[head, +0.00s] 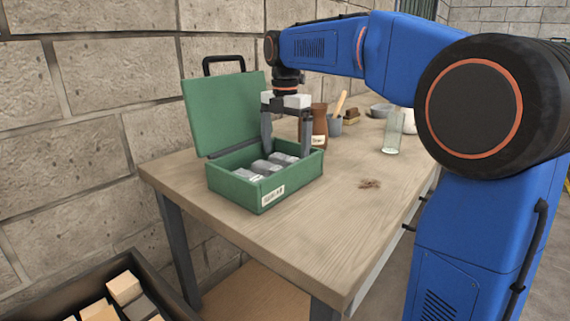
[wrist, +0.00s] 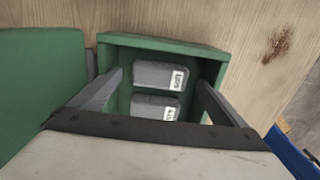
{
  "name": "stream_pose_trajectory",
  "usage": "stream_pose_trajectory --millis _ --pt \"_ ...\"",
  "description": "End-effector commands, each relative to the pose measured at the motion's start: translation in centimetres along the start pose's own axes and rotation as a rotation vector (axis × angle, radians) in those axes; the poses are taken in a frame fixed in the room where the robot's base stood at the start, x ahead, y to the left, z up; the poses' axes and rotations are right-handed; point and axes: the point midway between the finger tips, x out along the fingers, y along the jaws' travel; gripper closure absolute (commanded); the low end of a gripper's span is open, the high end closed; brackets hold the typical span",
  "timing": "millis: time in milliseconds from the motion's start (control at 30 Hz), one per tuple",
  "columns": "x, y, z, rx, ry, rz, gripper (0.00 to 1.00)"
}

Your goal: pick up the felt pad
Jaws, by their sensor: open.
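I cannot pick out a felt pad for certain. An open green case (head: 235,194) on the table holds a row of grey blocks (head: 265,167) with white labels. In the wrist view two of these blocks show, a far one (wrist: 152,75) and a nearer one (wrist: 147,106) partly hidden by my gripper body. My gripper (head: 286,150) points down over the case, open and empty. In the wrist view its fingers (wrist: 158,80) straddle the row, one near each side of the case.
The case's raised lid (head: 225,112) stands at the left, near the block wall. A clear glass (head: 392,135) stands further right. A dark bin of blocks (head: 50,292) is at lower left. The front tabletop (head: 310,235) is clear.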

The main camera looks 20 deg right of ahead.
Motion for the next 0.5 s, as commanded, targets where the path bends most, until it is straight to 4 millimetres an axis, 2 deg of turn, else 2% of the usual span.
stream_pose_trajectory --millis 133,367,433,500 --pt "1.12 -0.02 -0.02 0.000 0.000 0.000 0.04" --pt "1.25 0.00 -0.01 0.000 0.000 0.000 0.04" --pt "1.24 0.00 -0.01 0.000 0.000 0.000 0.16" --pt "1.24 0.00 -0.01 0.000 0.000 0.000 0.33"
